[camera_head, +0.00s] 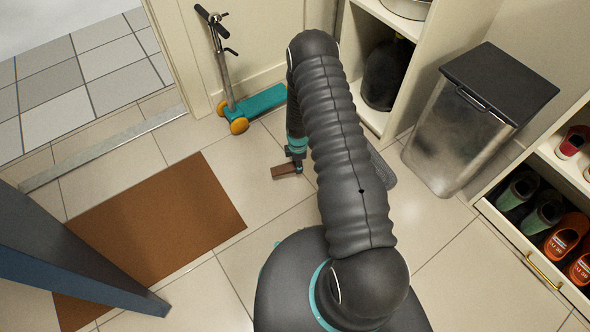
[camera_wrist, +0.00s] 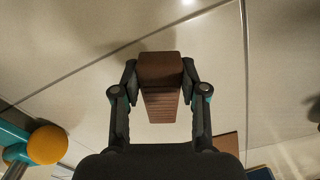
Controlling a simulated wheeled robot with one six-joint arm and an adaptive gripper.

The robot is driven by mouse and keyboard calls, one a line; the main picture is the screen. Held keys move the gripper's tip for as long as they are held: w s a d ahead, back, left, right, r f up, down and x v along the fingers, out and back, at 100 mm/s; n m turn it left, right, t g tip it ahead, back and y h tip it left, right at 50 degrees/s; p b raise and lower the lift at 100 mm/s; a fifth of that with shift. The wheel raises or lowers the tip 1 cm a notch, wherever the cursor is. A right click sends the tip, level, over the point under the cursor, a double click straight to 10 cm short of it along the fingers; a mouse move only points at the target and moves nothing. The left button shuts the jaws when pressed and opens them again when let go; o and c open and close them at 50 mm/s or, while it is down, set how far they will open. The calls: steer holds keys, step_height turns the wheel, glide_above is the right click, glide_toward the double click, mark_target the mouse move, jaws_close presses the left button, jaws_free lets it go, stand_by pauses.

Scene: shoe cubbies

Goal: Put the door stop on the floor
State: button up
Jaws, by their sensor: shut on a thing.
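The door stop (camera_head: 287,170) is a small brown ribbed wedge. It also shows in the wrist view (camera_wrist: 160,72), between the two fingers of my gripper (camera_wrist: 160,85). My gripper (camera_head: 297,158) is shut on it. In the head view the door stop is low over the pale tiled floor (camera_head: 262,180), left of my arm. I cannot tell whether it touches the floor; a soft shadow lies by it in the wrist view. My arm hides part of the gripper in the head view.
A teal scooter (camera_head: 252,103) with orange wheels stands behind the gripper. A brown mat (camera_head: 160,215) lies to the left. A metal bin (camera_head: 455,135) and shoe cubbies (camera_head: 545,160) stand at right. Bare tiles surround the gripper.

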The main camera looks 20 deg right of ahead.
steer(key=shift+w+a+f, duration=0.35)
steer(key=shift+f, duration=1.95)
steer(key=shift+f+b, duration=0.2)
steer(key=shift+b, duration=0.15)
steer(key=o, duration=1.2)
steer(key=shift+r, duration=0.1)
steer(key=shift+c, duration=0.2)
